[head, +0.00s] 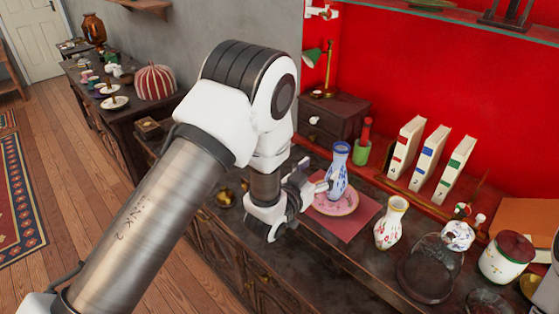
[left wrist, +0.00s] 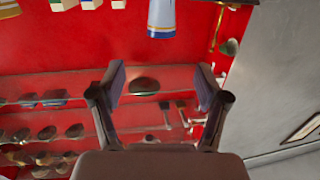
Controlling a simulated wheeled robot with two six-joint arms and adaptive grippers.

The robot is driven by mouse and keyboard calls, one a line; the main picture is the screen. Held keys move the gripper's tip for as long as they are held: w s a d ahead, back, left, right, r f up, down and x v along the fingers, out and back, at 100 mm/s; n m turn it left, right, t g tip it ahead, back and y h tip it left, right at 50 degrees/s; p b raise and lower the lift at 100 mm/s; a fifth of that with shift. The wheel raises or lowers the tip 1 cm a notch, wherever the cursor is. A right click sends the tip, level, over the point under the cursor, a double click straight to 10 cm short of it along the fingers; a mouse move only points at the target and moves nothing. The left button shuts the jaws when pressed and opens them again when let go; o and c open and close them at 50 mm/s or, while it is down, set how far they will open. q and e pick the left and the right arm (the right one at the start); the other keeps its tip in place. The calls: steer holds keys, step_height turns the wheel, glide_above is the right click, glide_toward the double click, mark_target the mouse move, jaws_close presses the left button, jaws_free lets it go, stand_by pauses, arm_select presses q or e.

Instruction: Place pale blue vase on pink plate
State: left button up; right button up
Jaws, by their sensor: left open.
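The pale blue vase (head: 338,172), with blue patterning, stands upright on the pink plate (head: 322,208). The plate lies on a pink cloth on the dark cabinet top. My left gripper (head: 318,182) is open and empty, just left of the vase and close to it in the head view. In the left wrist view, the vase (left wrist: 161,20) shows only in part at the top edge, beyond the open jaws (left wrist: 160,88) and not between them. I cannot tell whether a fingertip touches it. My right gripper is not in view.
A floral white vase (head: 391,222) stands right of the cloth, with a glass dome (head: 430,268) and a lidded jar (head: 506,257) further right. Upright books (head: 428,158), a green cup (head: 361,152) and a small drawer chest (head: 330,120) stand behind.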

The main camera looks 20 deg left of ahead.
arm_select(q)
steer(key=s+a+f+n+g+y, duration=0.1)
steer(key=s+a+f+g, duration=0.15)
steer(key=s+f, duration=0.45)
steer(key=s+a+f+n+g+y, duration=0.15)
steer(key=s+f+g, duration=0.25)
steer(key=f, duration=0.7)
steer(key=s+a+f+g, duration=0.1)
steer(key=s+f+g, duration=0.2)
steer(key=s, duration=0.6)
steer(key=s+a+f+g+b, duration=0.1)
steer(key=s+f+g, duration=0.3)
steer(key=s, duration=0.5)
steer(key=s+a+f+g, duration=0.1)
steer(key=s+f+g, duration=0.2)
steer(key=s+f, duration=0.2)
steer(key=shift+s+a+g+y, duration=0.2)
steer(key=shift+s+g+y, duration=0.15)
steer(key=shift+s, duration=1.55)
